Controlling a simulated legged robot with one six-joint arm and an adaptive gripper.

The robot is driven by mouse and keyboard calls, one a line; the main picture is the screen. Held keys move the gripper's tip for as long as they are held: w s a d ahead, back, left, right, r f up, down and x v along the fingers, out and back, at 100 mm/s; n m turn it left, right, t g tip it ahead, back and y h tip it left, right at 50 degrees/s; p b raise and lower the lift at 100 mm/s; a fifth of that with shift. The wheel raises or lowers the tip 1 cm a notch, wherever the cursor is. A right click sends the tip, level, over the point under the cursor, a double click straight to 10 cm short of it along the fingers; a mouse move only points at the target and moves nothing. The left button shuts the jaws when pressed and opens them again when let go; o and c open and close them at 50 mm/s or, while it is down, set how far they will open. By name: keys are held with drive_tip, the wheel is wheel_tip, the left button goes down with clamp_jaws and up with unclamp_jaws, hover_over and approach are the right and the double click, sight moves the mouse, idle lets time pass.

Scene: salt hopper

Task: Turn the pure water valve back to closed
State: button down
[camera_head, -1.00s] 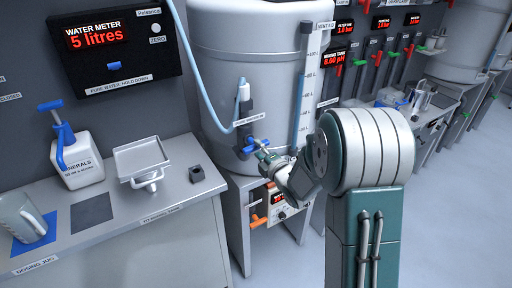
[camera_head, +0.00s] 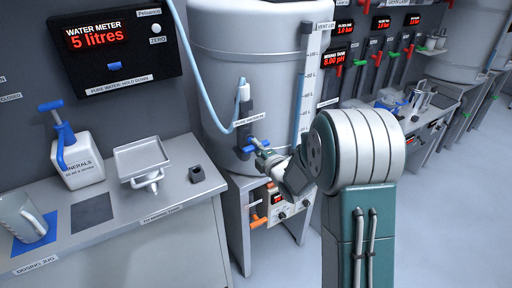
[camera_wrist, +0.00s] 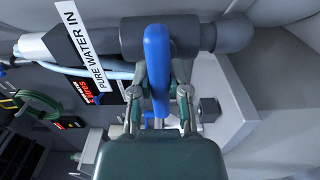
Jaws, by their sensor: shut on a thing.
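The pure water valve has a blue lever handle (camera_wrist: 157,60) on a dark grey pipe fitting (camera_wrist: 195,36), with a "PURE WATER IN" label (camera_wrist: 82,45) beside it in the wrist view. In the head view the blue handle (camera_head: 250,147) shows low on the front of the large grey tank (camera_head: 265,60). My gripper (camera_wrist: 159,100) has a finger on each side of the lever and is shut on it. In the head view my gripper (camera_head: 263,152) reaches the valve from the right. The fingertips are small there.
The water meter (camera_head: 115,50) on the left wall reads 5 litres. A bench holds a minerals bottle (camera_head: 77,160), a weighing tray (camera_head: 141,158) and a jug (camera_head: 24,217). A control box with an orange handle (camera_head: 258,221) sits below the tank.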

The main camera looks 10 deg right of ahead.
drive_tip(key=shift+f, duration=0.2)
drive_tip(key=c, duration=0.6)
unclamp_jaws()
drive_tip(key=shift+r, duration=0.1)
drive_tip(key=v, duration=1.2)
drive_tip(key=shift+w, duration=0.1)
drive_tip(key=s+d+r+m+g+h, duration=0.1)
drive_tip(key=s+r+m+g+h, duration=0.5)
drive_tip(key=m, duration=0.7)
drive_tip(key=s+a+r+m+g, duration=0.1)
drive_tip(key=s+m, duration=0.3)
drive_tip(key=s, duration=0.5)
drive_tip(key=s+a+r+m+g, duration=0.1)
drive_tip(key=s+a+m+g, duration=0.3)
drive_tip(key=s, duration=0.6)
drive_tip(key=shift+s+r+m+g, duration=0.3)
drive_tip(key=shift+r+m, duration=0.1)
